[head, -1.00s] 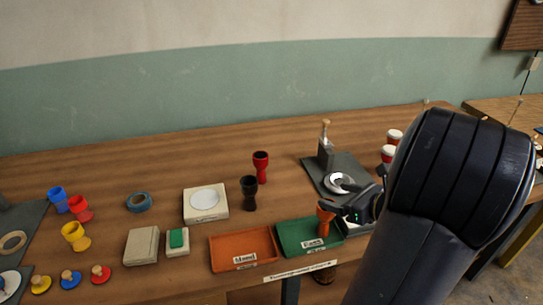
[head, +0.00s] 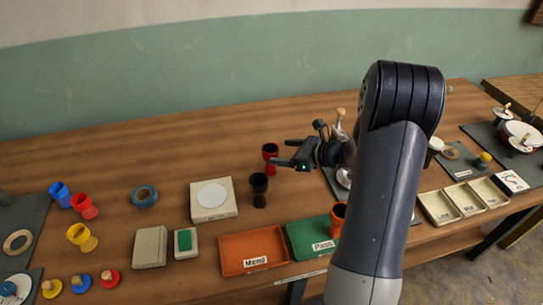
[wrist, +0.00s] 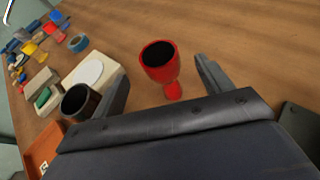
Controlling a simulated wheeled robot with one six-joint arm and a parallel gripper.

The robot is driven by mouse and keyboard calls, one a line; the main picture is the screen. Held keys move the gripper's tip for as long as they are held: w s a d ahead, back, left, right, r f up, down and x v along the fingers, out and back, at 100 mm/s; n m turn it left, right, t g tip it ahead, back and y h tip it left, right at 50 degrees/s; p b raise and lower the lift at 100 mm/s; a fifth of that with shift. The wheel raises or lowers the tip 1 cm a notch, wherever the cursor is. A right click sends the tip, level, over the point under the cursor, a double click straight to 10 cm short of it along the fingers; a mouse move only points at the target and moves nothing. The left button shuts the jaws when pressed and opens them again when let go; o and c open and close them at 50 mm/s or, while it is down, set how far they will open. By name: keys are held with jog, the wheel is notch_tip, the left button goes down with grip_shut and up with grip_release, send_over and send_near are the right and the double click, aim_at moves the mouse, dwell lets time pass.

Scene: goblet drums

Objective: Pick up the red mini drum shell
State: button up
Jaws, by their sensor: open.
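A red goblet-shaped mini drum shell (head: 270,152) stands upright on the wooden table, right of the black shell. In the wrist view the red shell (wrist: 162,65) stands ahead of my fingers, roughly between their lines, with its dark open mouth up. My gripper (head: 284,153) is open and empty, its fingers pointing left close to the red shell; in the wrist view my gripper (wrist: 162,72) shows both fingers apart. I cannot tell whether a finger touches the shell. Another, brighter red shell (head: 84,206) sits at the far left, tilted.
A black shell (head: 259,190) stands just left of the red one; it is also in the wrist view (wrist: 80,101). An orange shell (head: 338,216) stands in the green Pass tray (head: 308,239). The orange Mend tray (head: 236,262) is beside it. Table behind is clear.

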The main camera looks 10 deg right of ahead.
aim_at(278, 152)
jog(key=shift+p+x, duration=0.6)
jog(key=shift+x, duration=2.45)
jog(key=shift+c, duration=0.4)
jog(key=c, duration=1)
